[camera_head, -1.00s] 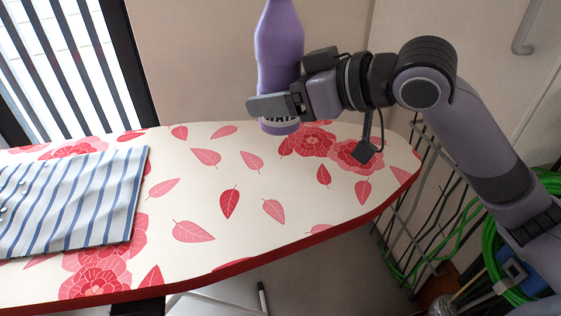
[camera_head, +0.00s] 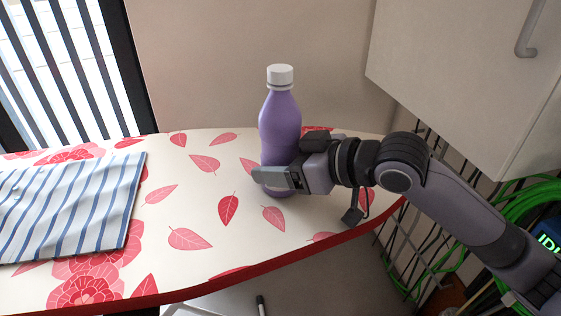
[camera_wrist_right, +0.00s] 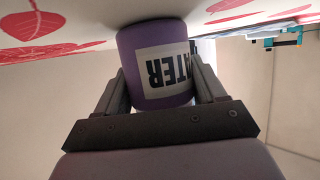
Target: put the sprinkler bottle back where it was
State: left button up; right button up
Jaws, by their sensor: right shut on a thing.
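The sprinkler bottle (camera_head: 281,126) is purple with a white cap and stands upright at the far right part of the ironing board. My right gripper (camera_head: 283,178) is shut around its lower part, coming from the right. In the right wrist view the bottle (camera_wrist_right: 153,60) sits between both fingers of the gripper (camera_wrist_right: 155,88), with a label reading "ATER" upside down. Its base looks to be at or very close to the board's surface; I cannot tell if it touches. My left gripper is not in view.
The ironing board (camera_head: 180,240) has a white cover with red flowers and leaves. A blue-striped cloth (camera_head: 75,205) lies on its left part. A wall is behind, a cabinet (camera_head: 470,70) at the upper right, and green cables (camera_head: 520,205) at the right.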

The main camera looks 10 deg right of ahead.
jog(key=shift+f, duration=0.1)
jog(key=o, duration=1.2)
jog(key=shift+s+d+r, duration=0.1)
jog(key=shift+r, duration=0.1)
jog(key=v, duration=0.9)
jog(key=shift+s+d, duration=0.3)
jog(key=shift+d, duration=0.05)
jog(key=shift+v, duration=0.95)
jog(key=shift+a, duration=0.1)
